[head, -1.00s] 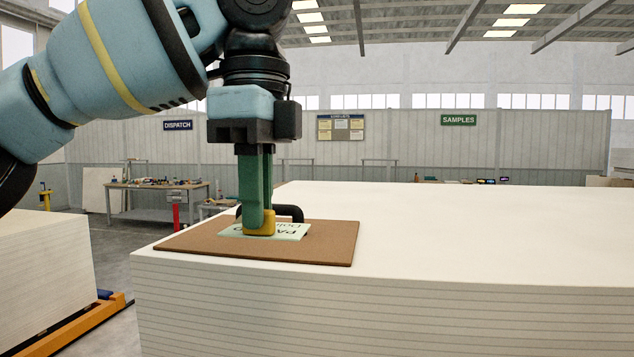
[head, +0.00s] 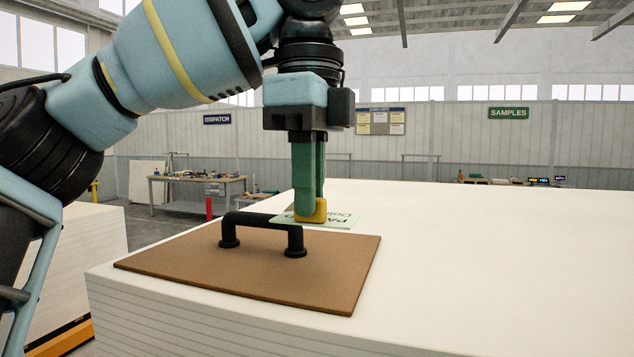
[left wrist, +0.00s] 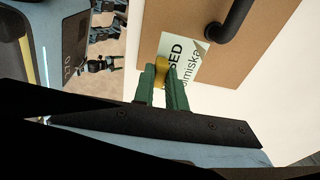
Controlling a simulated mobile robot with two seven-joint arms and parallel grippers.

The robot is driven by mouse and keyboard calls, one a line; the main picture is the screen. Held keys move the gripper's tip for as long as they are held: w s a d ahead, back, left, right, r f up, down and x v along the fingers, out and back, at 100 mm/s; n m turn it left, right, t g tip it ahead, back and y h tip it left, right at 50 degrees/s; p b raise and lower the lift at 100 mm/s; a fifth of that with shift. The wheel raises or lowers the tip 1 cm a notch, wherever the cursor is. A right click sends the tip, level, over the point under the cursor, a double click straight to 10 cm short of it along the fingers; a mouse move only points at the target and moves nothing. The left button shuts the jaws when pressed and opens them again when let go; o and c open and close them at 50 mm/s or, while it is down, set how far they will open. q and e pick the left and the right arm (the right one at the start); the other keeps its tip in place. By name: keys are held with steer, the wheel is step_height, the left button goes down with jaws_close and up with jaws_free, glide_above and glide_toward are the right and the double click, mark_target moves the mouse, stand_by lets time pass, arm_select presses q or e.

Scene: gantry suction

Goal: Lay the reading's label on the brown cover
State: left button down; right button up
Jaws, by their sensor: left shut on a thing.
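My left gripper (head: 312,208) points down with green fingers shut on the yellow grip of the pale green label (head: 343,221). The label carries dark print, part of which reads "SED" in the left wrist view (left wrist: 187,68). The brown cover (head: 240,275) lies flat on the white stack, with a black handle (head: 265,220) standing on it. In the head view the label shows at the cover's far edge, beside the handle's right end. In the left wrist view it overlaps the edge of the cover (left wrist: 180,22). Its height above the cover is unclear. My right gripper is not in view.
The white sheet stack (head: 480,260) has a wide bare top to the right. A workbench (head: 195,187) stands at the back left under a dispatch sign. Another stack (head: 95,235) stands at the left.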

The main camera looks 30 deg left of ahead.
mark_target(308, 221)
arm_select(q)
steer(key=shift+s, duration=0.15)
steer(key=shift+w+f, duration=0.2)
steer(key=shift+f, duration=2.7)
steer(key=shift+f, duration=0.6)
steer(key=c, duration=1.3)
jaws_free()
steer(key=shift+c, duration=0.2)
steer(key=shift+r, duration=3.9)
